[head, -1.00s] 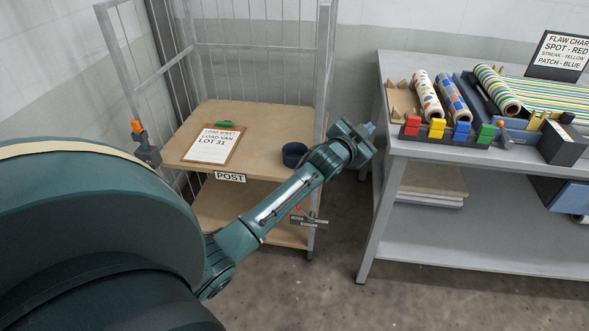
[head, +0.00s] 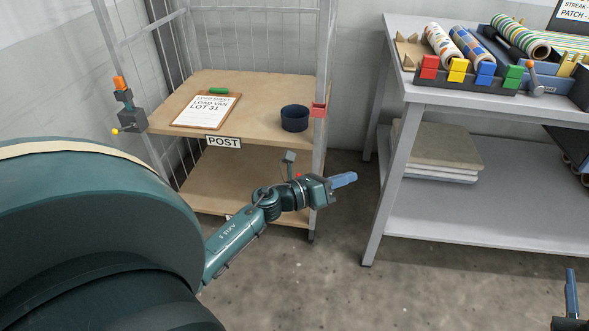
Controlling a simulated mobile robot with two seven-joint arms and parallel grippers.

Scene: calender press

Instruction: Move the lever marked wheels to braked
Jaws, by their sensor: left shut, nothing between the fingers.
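A small red spot (head: 297,176) shows just above my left wrist, beside the cart's right front post. It looks like the knob of the lever on the cart's lower front edge; the lever's arm and label plates are hidden behind my wrist, so its setting cannot be told. My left gripper (head: 345,180) is shut and empty, its blue fingers pointing right, past the post. My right gripper (head: 571,292) shows only partly at the bottom right corner, with a blue finger pointing up, clear of the cart.
The wire cart's wooden upper deck (head: 255,95) holds a clipboard (head: 206,110), a green object (head: 218,91) and a dark cup (head: 295,118). An orange-topped fitting (head: 122,95) is on its left post. A grey bench (head: 450,95) with rolls stands right. Floor between is clear.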

